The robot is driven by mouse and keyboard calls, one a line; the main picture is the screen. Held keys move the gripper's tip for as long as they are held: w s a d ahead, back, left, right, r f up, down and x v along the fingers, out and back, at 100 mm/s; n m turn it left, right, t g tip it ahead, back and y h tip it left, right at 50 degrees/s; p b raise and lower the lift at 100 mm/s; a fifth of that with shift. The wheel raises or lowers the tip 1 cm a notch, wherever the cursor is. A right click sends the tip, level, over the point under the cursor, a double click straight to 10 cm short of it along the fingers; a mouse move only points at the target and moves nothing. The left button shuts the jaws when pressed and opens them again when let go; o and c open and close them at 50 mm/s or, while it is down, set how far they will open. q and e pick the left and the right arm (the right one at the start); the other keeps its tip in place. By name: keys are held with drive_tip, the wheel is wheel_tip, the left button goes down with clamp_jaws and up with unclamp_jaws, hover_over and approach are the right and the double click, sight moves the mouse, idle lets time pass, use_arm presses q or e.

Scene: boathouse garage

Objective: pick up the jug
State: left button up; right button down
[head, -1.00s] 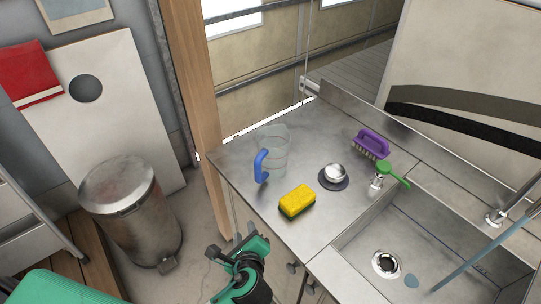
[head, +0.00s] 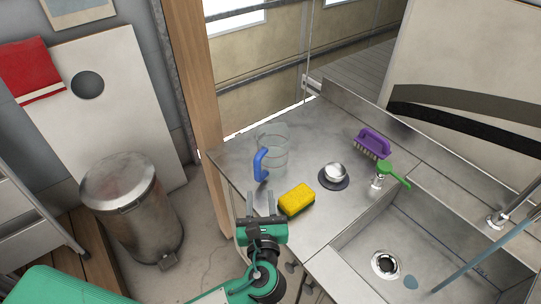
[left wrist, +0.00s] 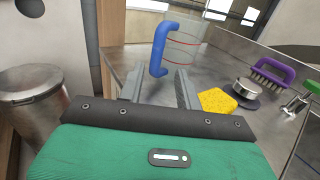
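The jug (head: 275,148) is clear with a blue handle (head: 260,164) and stands upright on the steel counter near its left end. In the left wrist view the jug (left wrist: 184,50) shows red lines on its wall, with the blue handle (left wrist: 162,48) facing me. My left gripper (head: 261,200) is at the counter's front edge, just short of the handle. Its two fingers (left wrist: 158,88) are apart with nothing between them, pointing toward the handle. The right gripper is in neither view.
A yellow sponge (head: 297,199) lies close to the right of my left gripper. A round metal-topped item (head: 334,174), a purple brush (head: 372,143) and a green brush (head: 392,173) are farther right. The sink (head: 420,235) is at right. A metal bin (head: 134,215) stands at left.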

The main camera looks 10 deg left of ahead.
sight(258, 172)
use_arm(q)
drive_tip(key=x, duration=0.5)
drive_tip(key=shift+w+a+p, duration=0.1)
drive_tip(key=shift+p, duration=0.3)
drive_tip(key=p+x, duration=0.1)
drive_tip(key=x, duration=0.4)
drive_tip(key=shift+a+f+p, duration=0.1)
drive_tip(key=shift+f+p, duration=0.05)
drive_tip(key=shift+p, duration=0.2)
drive_tip(key=shift+w+a+f, duration=0.1)
drive_tip(key=shift+w, duration=0.05)
clamp_jaws()
